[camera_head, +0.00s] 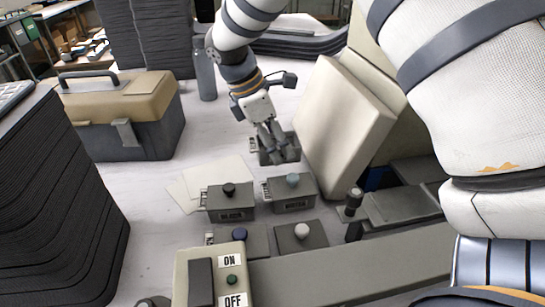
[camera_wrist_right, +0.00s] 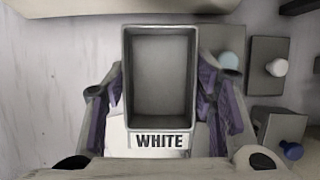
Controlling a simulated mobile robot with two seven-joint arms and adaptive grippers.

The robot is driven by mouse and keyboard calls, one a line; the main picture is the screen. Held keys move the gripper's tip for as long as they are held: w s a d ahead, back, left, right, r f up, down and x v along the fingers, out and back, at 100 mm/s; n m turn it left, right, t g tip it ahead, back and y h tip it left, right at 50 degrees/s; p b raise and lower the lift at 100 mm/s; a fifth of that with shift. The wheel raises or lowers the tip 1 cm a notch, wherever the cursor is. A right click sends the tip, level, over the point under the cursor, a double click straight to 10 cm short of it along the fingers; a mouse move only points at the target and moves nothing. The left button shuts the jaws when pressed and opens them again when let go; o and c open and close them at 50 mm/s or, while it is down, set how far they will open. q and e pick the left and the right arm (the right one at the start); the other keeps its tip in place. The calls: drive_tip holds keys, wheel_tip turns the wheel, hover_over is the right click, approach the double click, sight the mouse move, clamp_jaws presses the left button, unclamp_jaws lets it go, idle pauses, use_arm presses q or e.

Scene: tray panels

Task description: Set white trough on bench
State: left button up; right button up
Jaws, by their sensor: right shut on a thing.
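The white trough (camera_wrist_right: 160,135) is an open, empty grey box with a "WHITE" label on its near wall in the right wrist view. My right gripper (camera_wrist_right: 161,68) is shut on it, one finger along each side. In the head view the right gripper (camera_head: 277,143) reaches down to the trough (camera_head: 288,152), whose body is partly covered by the fingers. It is low over the pale bench (camera_head: 145,215), beside a leaning cream panel; I cannot tell whether it touches the bench. My left gripper is not in view.
Grey boxes with black (camera_head: 229,189), teal (camera_head: 293,180), navy (camera_head: 239,234) and white (camera_head: 302,231) knobs stand nearer. The cream panel (camera_head: 340,130) is close on the right. A toolbox (camera_head: 125,110) and dark stack (camera_head: 55,200) stand left.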

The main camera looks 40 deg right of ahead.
sight(277, 146)
drive_tip(key=f, duration=0.1)
drive_tip(key=w+d+f, duration=0.1)
drive_tip(key=shift+w+d+f, duration=0.1)
drive_tip(key=shift+w+f, duration=0.1)
drive_tip(key=shift+f, duration=0.2)
drive_tip(key=shift+w+d+f+b, duration=0.15)
drive_tip(key=shift+w+f, duration=0.05)
drive_tip(key=shift+f, duration=0.8)
drive_tip(key=shift+w+d+f+b, duration=0.15)
drive_tip(key=shift+f, duration=0.85)
drive_tip(key=o, duration=1.4)
drive_tip(key=v, duration=1.2)
drive_tip(key=shift+w+a+r, duration=0.1)
